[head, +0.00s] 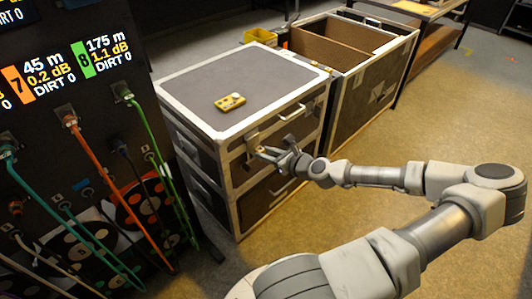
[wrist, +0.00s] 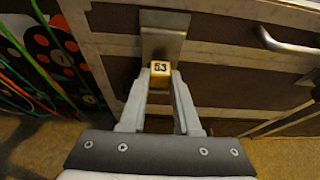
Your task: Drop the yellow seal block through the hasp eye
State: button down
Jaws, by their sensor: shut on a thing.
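The yellow seal block (wrist: 160,69), marked with dark figures, is between the fingertips of my gripper (wrist: 159,76). The gripper is shut on it. A metal hasp plate (wrist: 162,40) is on the case front just beyond the block in the wrist view. The block overlaps the plate's lower part, so I cannot tell whether they touch. The hasp eye cannot be made out. In the head view my gripper (head: 268,153) is at the front of the near case, beside the hasp (head: 251,140). The block is too small there to make out clearly.
A yellow handheld device (head: 230,102) lies on the closed near case (head: 275,75). A case handle (wrist: 285,42) projects right of the hasp. An open case (head: 375,80) stands behind. A dark panel with hanging cables (head: 90,160) is at left. Floor on the right is clear.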

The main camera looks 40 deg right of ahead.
dwell(0.3)
jog(key=c, duration=0.5)
grip_release()
jog(key=shift+c, duration=0.2)
notch_tip(320, 180, up, 9)
jog(key=p, duration=0.8)
jog(key=shift+p, duration=0.4)
jog(key=shift+f, duration=0.1)
